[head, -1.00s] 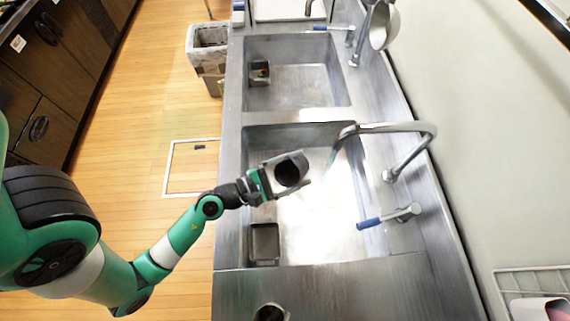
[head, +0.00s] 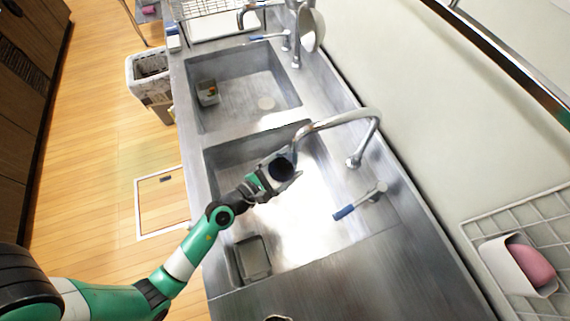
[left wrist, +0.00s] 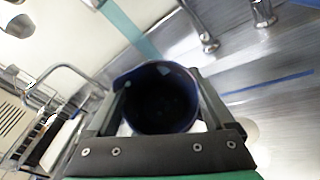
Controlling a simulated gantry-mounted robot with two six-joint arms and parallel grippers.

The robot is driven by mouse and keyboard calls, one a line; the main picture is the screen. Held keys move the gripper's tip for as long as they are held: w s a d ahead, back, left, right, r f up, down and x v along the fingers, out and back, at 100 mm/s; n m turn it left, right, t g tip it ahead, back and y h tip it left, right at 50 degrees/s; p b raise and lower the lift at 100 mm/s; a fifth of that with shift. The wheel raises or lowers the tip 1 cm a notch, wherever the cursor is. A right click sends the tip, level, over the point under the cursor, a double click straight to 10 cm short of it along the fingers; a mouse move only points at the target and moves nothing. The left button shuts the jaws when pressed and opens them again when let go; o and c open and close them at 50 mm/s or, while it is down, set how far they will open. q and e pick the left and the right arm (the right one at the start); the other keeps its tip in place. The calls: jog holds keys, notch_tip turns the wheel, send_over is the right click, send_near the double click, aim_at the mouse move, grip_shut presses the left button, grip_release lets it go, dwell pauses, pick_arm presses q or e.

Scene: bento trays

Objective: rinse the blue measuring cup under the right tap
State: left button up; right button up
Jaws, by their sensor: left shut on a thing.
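A small grey strainer box (head: 252,258) sits in the nearer basin's lower left corner. The farther basin (head: 250,90) holds another small box (head: 207,92). A wire rack (head: 500,215) with a pink item in a white holder (head: 515,268) is at right. A bin (head: 150,75) stands left.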

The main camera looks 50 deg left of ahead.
dwell(0.4)
pick_arm(q)
jog(key=shift+d+r+p, duration=0.1)
jog(key=shift+d+p, duration=0.3)
jog(key=shift+p, duration=0.1)
jog(key=shift+d, duration=0.2)
jog(key=shift+a, duration=0.1)
jog(key=shift+a+b, duration=0.35)
jog(key=shift+a, duration=0.2)
